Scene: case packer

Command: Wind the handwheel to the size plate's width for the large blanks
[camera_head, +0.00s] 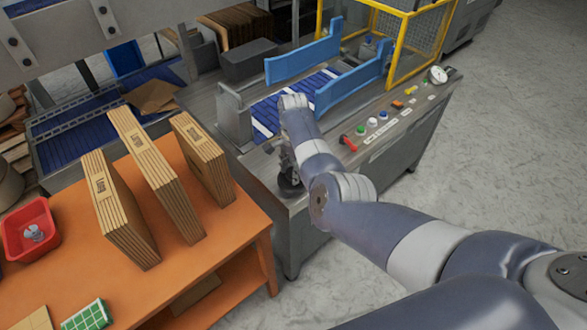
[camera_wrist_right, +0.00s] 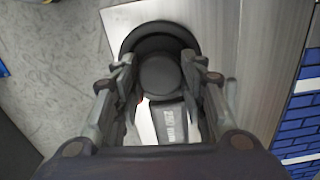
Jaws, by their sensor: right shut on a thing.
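The handwheel (camera_head: 290,187) is a dark, round wheel at the near left corner of the machine's grey top, mostly hidden by my right arm in the head view. In the right wrist view its black rim and round hub (camera_wrist_right: 160,30) show from above. My right gripper (camera_wrist_right: 160,75) is shut on the handwheel, with one finger on each side of the hub. Two blue guide rails (camera_head: 303,58) stand apart across the blue roller bed. A dark part with white lettering (camera_wrist_right: 170,122) shows below the wheel; I cannot read it. My left gripper is in neither view.
The orange table (camera_head: 235,232) at left holds several stacked cardboard blanks (camera_head: 120,210), a red bin (camera_head: 30,230) and a green-and-white item (camera_head: 88,316). A yellow guard (camera_head: 405,50) stands behind. Floor at right is clear.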

